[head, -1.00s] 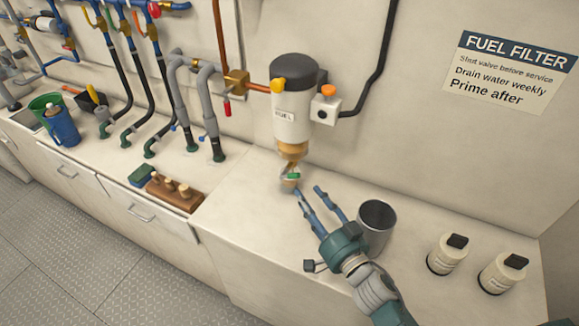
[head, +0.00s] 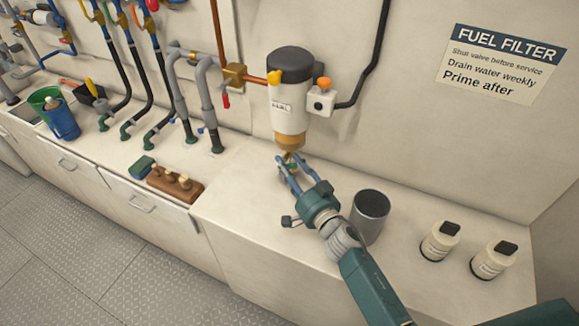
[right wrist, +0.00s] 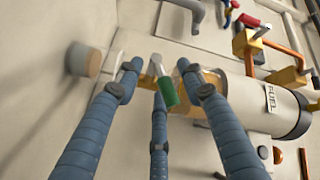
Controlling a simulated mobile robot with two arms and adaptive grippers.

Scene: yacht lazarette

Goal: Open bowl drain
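The fuel filter (head: 290,95) hangs on the wall, with a white body, dark top and amber bowl (head: 288,142) beneath. It also shows sideways in the right wrist view (right wrist: 252,108). A small green drain handle (right wrist: 167,93) with a metal stem is at the bowl's lower end. In the head view, the fingers mostly cover it. My right gripper (head: 288,166) is just below the bowl. In the right wrist view, its fingers (right wrist: 158,80) are spread around the green handle, with visible gaps beside it. My left gripper is out of view.
A metal cup (head: 370,215) stands on the counter beside my right forearm. Two white bottles (head: 440,241) (head: 493,259) stand farther right. A wooden block with pegs (head: 174,187), a sponge (head: 142,166) and a blue jug (head: 62,120) are left. Pipes rise behind them.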

